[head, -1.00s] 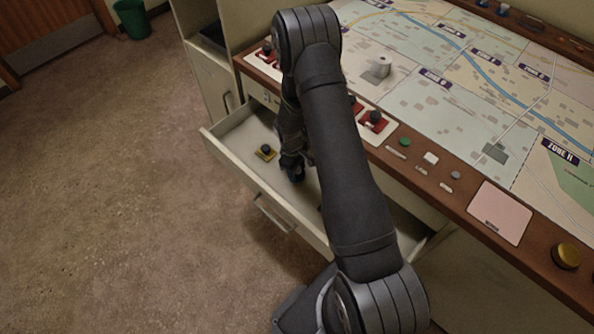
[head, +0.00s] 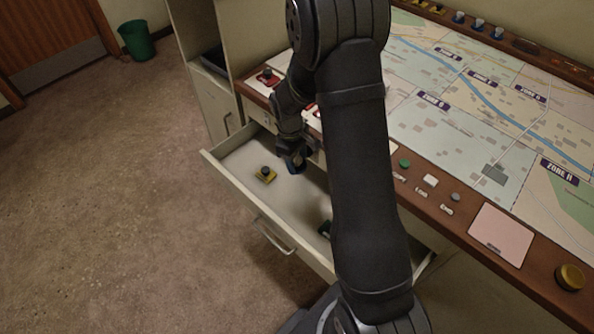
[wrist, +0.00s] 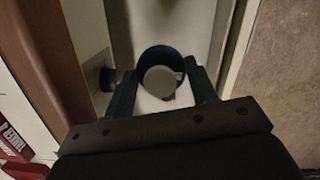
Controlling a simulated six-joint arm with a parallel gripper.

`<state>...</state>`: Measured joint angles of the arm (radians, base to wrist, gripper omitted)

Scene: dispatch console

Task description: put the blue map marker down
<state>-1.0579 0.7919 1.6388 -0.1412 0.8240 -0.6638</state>
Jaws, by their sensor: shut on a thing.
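The blue map marker (wrist: 160,60) is between the two fingers of my gripper (wrist: 162,92), which is shut on it. In the wrist view it shows as a dark blue round shape with a grey disc in its middle. In the head view my gripper (head: 293,160) holds the dark blue marker (head: 296,167) over the open drawer (head: 290,200), near its console side. The marker's underside is hidden, and I cannot tell its exact height above the drawer floor.
A green marker (head: 325,230) is nearer, partly behind my arm. Clear floor lies between them. The console map (head: 450,110) is at right; several blue-based pieces (head: 478,26) line its back.

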